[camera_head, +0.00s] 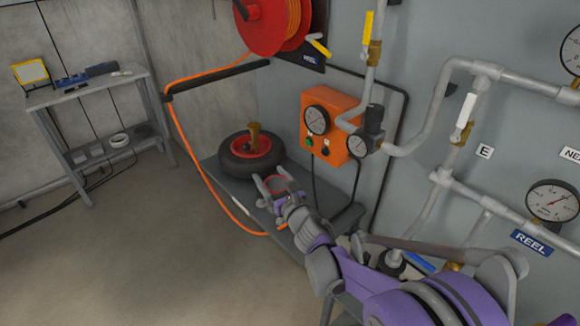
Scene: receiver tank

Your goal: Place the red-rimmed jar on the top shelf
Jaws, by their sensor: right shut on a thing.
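My right gripper (273,184) is shut on the red-rimmed jar (276,182), over the low grey bench by the wall. Only the red rim and a little of the jar show between the fingers; its lower part is hidden by my gripper. I cannot tell whether the jar touches the bench. A grey stand at the left has a top shelf (106,82) and a lower shelf (131,147). The right gripper is well to the right of this stand. My left gripper is not in view.
On the stand's top are a yellow-framed panel (31,73), a blue item (71,80) and a dark item (103,69). A tyre (251,167) lies on the low bench (215,172). An orange hose (182,140) hangs between stand and bench. Open floor lies at front left.

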